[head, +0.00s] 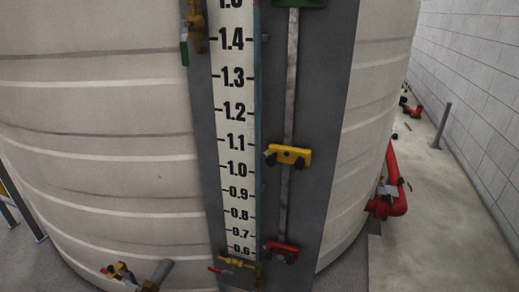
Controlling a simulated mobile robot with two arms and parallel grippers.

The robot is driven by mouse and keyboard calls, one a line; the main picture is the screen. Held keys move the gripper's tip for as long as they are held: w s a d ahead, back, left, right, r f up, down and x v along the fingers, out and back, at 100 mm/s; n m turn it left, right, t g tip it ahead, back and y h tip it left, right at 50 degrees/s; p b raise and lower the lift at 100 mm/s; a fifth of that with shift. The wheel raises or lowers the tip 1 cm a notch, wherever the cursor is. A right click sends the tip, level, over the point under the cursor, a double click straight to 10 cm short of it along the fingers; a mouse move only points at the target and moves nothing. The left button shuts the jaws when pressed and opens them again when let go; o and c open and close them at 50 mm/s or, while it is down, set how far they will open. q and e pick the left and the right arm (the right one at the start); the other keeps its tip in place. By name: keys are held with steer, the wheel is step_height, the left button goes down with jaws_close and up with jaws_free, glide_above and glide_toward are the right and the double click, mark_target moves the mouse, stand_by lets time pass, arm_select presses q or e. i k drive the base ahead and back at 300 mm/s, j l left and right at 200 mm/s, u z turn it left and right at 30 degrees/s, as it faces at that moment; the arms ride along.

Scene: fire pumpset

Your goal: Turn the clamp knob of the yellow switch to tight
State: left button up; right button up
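The yellow switch (288,154) is a small block clamped on a vertical grey rod (290,90), beside the white level scale (234,110) at about the 1.1 mark. A dark knob (271,158) shows at its left end, and another dark part (300,163) shows at its right side. I cannot tell how tight the knob is. A red switch (281,251) sits lower on the same rod. A green block (300,3) is partly cut off at the top. Neither of my grippers is in the head view.
The rod and scale are on a dark grey panel (335,110) on a large ribbed tank (95,130). Brass valves (194,25) are at the top and the bottom (238,263). Red pipe (399,185) stands at the right.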

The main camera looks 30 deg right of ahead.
mark_target(300, 164)
steer(key=z, duration=1.25)
